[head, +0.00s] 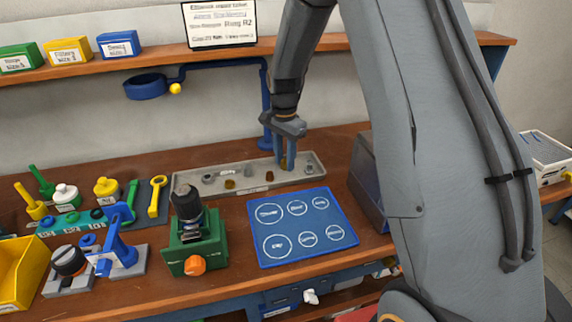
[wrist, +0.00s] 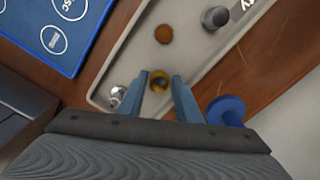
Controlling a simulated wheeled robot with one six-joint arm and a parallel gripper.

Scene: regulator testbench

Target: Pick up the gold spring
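A small gold ring-shaped piece with a dark centre, which looks like the gold spring (wrist: 159,81), is in the long grey tray (head: 190,190). My gripper (head: 286,163) points down over the tray's right part. In the wrist view my gripper (wrist: 159,88) is open, with one blue finger on each side of the gold piece and visible gaps between. I cannot make out coils. In the head view the fingers partly hide the gold piece. Another gold-brown piece (head: 230,184) sits further left in the tray.
A silver part (wrist: 117,94) lies just beside the left finger in the wrist view. A brown disc (wrist: 164,34) and a grey cylinder (wrist: 215,17) are further along the tray. A blue round base (wrist: 227,110) stands close by the right finger. A blue mat (head: 300,226) lies in front.

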